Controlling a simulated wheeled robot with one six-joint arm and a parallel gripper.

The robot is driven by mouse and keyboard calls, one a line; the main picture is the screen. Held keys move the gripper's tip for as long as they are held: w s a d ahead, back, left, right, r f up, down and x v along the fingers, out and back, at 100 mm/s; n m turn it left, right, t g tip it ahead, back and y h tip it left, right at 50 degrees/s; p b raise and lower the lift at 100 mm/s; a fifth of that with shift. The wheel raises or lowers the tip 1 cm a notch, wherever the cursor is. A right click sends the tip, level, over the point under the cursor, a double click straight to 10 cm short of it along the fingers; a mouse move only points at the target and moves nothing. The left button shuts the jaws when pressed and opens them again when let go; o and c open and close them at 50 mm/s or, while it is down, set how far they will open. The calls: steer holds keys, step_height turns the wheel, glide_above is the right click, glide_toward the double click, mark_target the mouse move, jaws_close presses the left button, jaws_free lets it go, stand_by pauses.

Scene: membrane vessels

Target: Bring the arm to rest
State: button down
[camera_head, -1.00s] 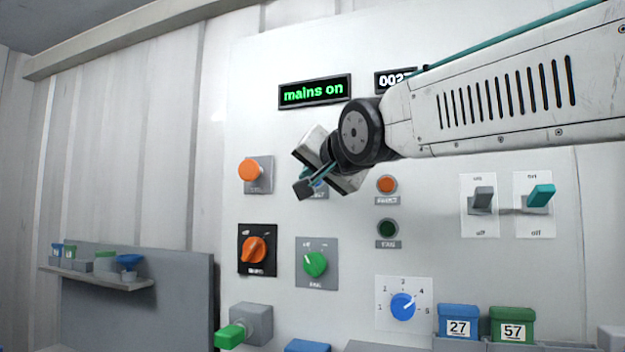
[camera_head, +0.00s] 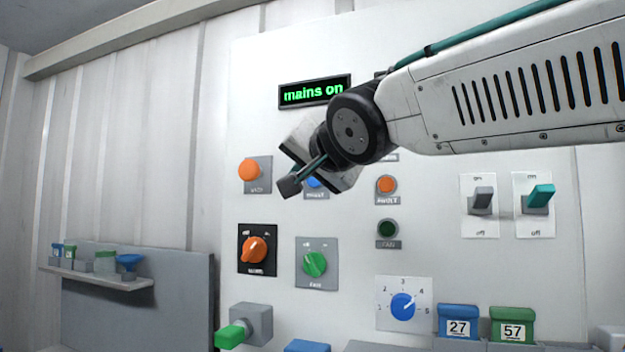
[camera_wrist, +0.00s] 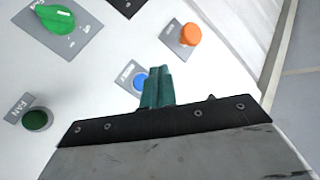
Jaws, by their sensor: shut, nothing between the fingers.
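My gripper (camera_head: 290,185) is in front of the upper left part of the white control panel (camera_head: 420,250). In the wrist view its teal fingers (camera_wrist: 157,88) are together with nothing between them. Behind the fingertips in that view is a blue button (camera_wrist: 139,80), partly covered; it also shows just right of the gripper in the head view (camera_head: 315,183). I cannot tell whether the fingers touch the panel. The display (camera_head: 314,92) above reads "mains on" in green.
Around the gripper are an orange knob (camera_head: 249,170), an orange rotary switch (camera_head: 254,250), a green knob (camera_head: 315,264) and two levers (camera_head: 480,200) (camera_head: 540,196). Blue bin 27 (camera_head: 458,322) and green bin 57 (camera_head: 512,325) stand below. A shelf (camera_head: 100,277) holds small vessels at left.

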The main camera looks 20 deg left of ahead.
stand_by(0.3)
steer(key=s+d+f+n+g+h, duration=0.2)
steer(key=d+f+h, duration=0.2)
steer(key=d+f, duration=0.55)
steer(key=s+d+f+n+g+h, duration=0.1)
steer(key=d+f+g+h, duration=0.25)
steer(key=d+f, duration=0.6)
steer(key=s+d+f+m+g+h, duration=0.1)
steer(key=s+d+f+m+g, duration=0.1)
steer(key=s+d+f, duration=0.8)
steer(key=s+d+f+m+g+h, duration=0.1)
steer(key=s+d+f+g+h, duration=0.1)
steer(key=s+d+f, duration=0.9)
steer(key=shift+d+m+g, duration=0.4)
steer(key=shift+d+g, duration=0.45)
steer(key=shift+d, duration=1.05)
